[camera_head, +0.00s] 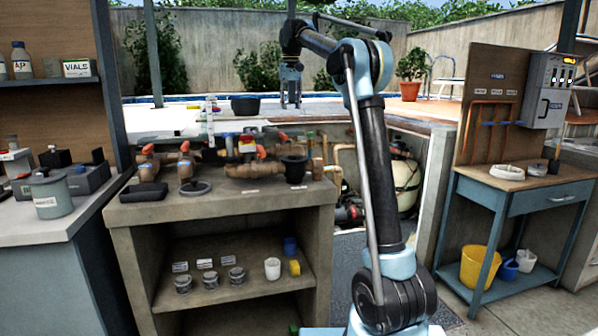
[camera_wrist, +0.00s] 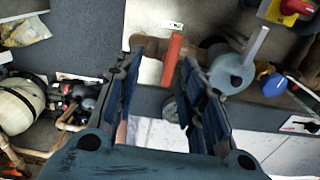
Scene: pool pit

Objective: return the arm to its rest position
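My arm (camera_head: 374,170) rises from the lower middle of the head view, bends at a raised elbow and reaches back and left. My gripper (camera_head: 291,104) points down at its far end, beyond the pipe bench. In the wrist view my gripper (camera_wrist: 160,62) is open, with a clear gap between its two dark blue finger pads. A red-orange handle (camera_wrist: 172,58) shows in the gap near the fingertips. It looks to be beyond them, and I see no grip on it. The arm's rest position is not marked in either view.
A bench with pipes and red valves (camera_head: 245,172) stands left of my arm. A black bowl (camera_head: 245,105) is near my gripper. A blue table (camera_head: 515,190) with a control box (camera_head: 548,90) stands right. A grey valve body (camera_wrist: 232,72) lies right of the fingers.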

